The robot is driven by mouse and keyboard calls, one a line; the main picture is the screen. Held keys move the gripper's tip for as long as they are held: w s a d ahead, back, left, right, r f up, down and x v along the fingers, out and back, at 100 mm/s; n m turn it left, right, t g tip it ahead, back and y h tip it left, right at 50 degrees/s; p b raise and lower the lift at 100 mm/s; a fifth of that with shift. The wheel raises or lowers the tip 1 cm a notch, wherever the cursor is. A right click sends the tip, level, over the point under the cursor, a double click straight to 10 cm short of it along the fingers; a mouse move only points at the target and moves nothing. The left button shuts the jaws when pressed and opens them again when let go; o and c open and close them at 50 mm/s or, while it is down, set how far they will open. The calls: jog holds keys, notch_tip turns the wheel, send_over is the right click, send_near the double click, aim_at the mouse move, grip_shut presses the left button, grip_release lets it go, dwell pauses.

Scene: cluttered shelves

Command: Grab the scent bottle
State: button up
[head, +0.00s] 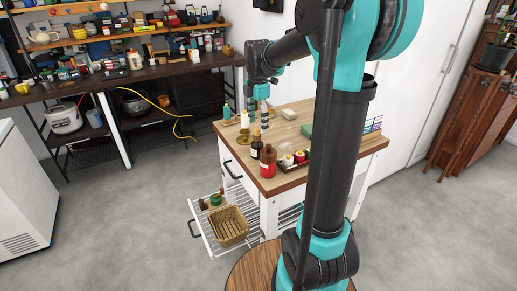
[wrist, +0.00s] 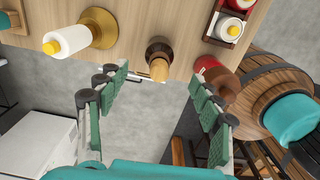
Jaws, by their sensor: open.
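A small dark brown bottle with a pale wooden cap, which looks like the scent bottle (wrist: 159,50), stands upright near the edge of the wooden tabletop (wrist: 125,64). In the head view the likely scent bottle (head: 256,146) has a pale label and stands beside a larger red-brown bottle (head: 268,161). My gripper (wrist: 160,76) is open and empty. In the wrist view its two green-padded fingers lie left and right of the bottle's line, with the cap between and just beyond the tips. In the head view my gripper (head: 259,112) is above the cart's top, behind the bottle.
A white candle-like cylinder (wrist: 66,40) on a brass stand is left of the bottle. The red-brown bottle (wrist: 213,74) is close by the right finger. A tray of small jars (head: 291,161) is farther right. A drawer with a basket (head: 229,226) stands open below.

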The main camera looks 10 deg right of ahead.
aim_at(257, 146)
notch_tip(257, 146, down, 11)
jog(key=shift+a, duration=0.15)
dwell(0.4)
jog(key=c, duration=1.4)
